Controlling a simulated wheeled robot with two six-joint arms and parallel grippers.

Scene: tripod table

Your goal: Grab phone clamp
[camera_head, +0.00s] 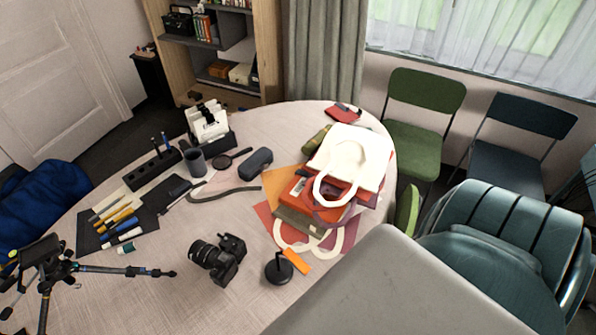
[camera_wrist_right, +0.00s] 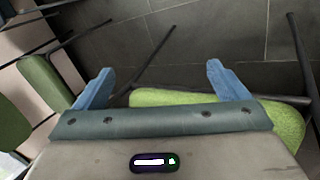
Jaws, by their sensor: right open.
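I cannot pick out the phone clamp with certainty. A small black item with a round base and a thin upright part (camera_head: 279,269) stands near the table's front, beside an orange tag. A black tripod (camera_head: 62,268) with a dark head stands at the table's left. My right gripper (camera_wrist_right: 159,68) shows in the right wrist view with its two blue fingers wide apart and nothing between them. It is over a green chair seat (camera_wrist_right: 180,98) and dark floor tiles, with no tabletop items in that view. My left gripper is not in view.
On the round table (camera_head: 150,285) are a black camera (camera_head: 218,258), a dark mat (camera_head: 88,232) with pens, a grey cup (camera_head: 195,162), a glasses case (camera_head: 256,163) and a white bag (camera_head: 358,150) on papers. A large grey surface covers the table's front right. Chairs stand at right.

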